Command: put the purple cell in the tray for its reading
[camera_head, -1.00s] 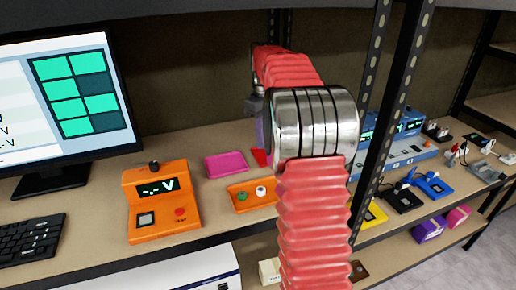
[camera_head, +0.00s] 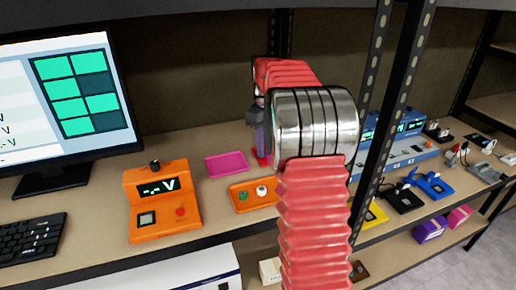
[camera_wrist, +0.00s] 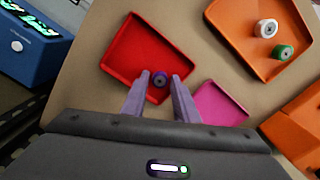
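The purple cell (camera_wrist: 160,79) stands upright at the near edge of the red tray (camera_wrist: 142,45) in the wrist view. My gripper (camera_wrist: 161,76) reaches over the tray with one finger on each side of the cell. The fingers look spread, with narrow gaps beside the cell; how far the tips reach down is hard to tell. In the head view the gripper (camera_head: 260,142) points down at the red tray (camera_head: 262,162), and my arm hides most of that tray. The pink tray (camera_head: 227,164) looks empty. The orange tray (camera_head: 240,200) holds a green cell (camera_head: 243,195) and a white cell (camera_head: 262,191).
An orange meter (camera_head: 163,203) showing dashes and V stands left of the trays. The monitor (camera_head: 65,100) and keyboard (camera_head: 30,238) are farther left. A blue instrument (camera_head: 400,145) stands behind the black shelf post (camera_head: 385,115) at right.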

